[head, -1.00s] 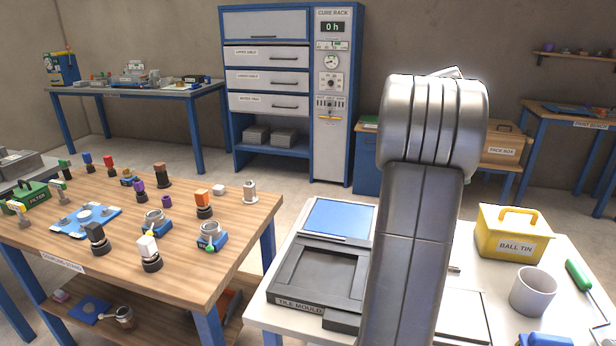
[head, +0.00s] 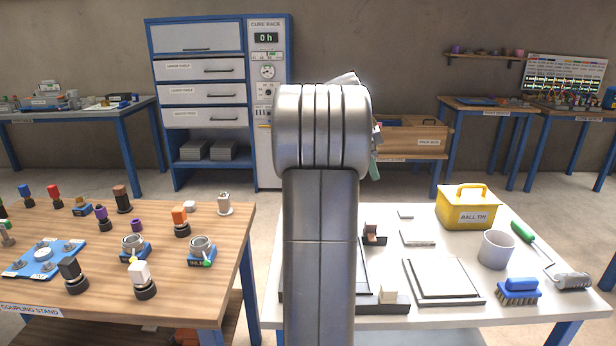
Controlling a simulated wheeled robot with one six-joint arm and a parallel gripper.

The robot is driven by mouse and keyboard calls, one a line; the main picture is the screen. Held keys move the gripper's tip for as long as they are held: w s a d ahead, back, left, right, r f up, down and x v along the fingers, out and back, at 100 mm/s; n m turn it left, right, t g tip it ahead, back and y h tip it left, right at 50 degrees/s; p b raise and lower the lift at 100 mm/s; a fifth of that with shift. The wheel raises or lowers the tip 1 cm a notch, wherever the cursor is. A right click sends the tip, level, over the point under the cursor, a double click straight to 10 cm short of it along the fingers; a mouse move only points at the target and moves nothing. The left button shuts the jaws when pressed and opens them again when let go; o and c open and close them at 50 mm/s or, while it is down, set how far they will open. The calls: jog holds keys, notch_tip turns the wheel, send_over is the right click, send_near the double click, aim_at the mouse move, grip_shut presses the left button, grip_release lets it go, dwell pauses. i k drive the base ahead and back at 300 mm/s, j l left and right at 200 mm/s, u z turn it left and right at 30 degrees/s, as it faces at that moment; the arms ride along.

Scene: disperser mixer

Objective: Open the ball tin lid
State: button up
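The ball tin (head: 467,211) is a yellow box labelled BALL TIN. It stands upright at the back right of the white table. Its yellow lid (head: 470,193) has an arched handle on top and sits closed on the tin. My arm rises through the middle of the head view, left of the tin and apart from it. My gripper is not clearly visible; only a small grey-green part shows beyond the arm's right side, and its fingers cannot be made out.
A grey cup (head: 496,250) stands just in front of the tin. A green-handled roller (head: 536,243) and a blue brush (head: 519,291) lie to the right and front. A flat square tile plate (head: 443,281) lies front centre. The wooden coupling stand table (head: 215,275) is at left.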

aim_at(462, 195)
jog(key=k+j, duration=0.1)
jog(key=j, duration=0.4)
jog(key=i+l, duration=0.1)
jog(key=l, duration=0.3)
jog(key=i+l, duration=0.15)
jog(key=l, duration=0.3)
jog(key=i+l, duration=0.1)
jog(key=l, duration=0.3)
jog(key=i+l, duration=0.15)
jog(key=l, duration=0.25)
jog(key=i+l, duration=0.1)
jog(key=l, duration=0.3)
